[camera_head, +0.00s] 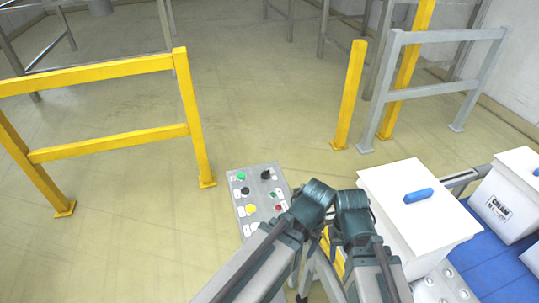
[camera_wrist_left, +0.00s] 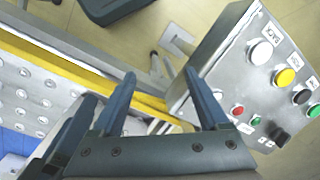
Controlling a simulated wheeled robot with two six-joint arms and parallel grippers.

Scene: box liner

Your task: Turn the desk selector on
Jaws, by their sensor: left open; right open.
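The control desk (camera_head: 238,204) is a grey panel standing left of my arms in the head view. Its black selector knob (camera_head: 266,174) is at the far right corner of the panel; the on or off position is too small to read. The left wrist view also shows this black selector (camera_wrist_left: 281,135) at lower right. My left gripper (camera_wrist_left: 160,75) is open and empty in that view, with one finger near the side of the desk and apart from the selector. My right gripper (camera_head: 352,205) is right of the desk in the head view; its fingertips are mostly hidden.
The desk also carries green (camera_head: 241,176), yellow (camera_head: 251,209), red (camera_head: 278,208) and other buttons close to the selector. A white box (camera_head: 410,195) with a blue handle stands on the conveyor at right. A yellow rail (camera_head: 110,142) stands at left, with open floor between.

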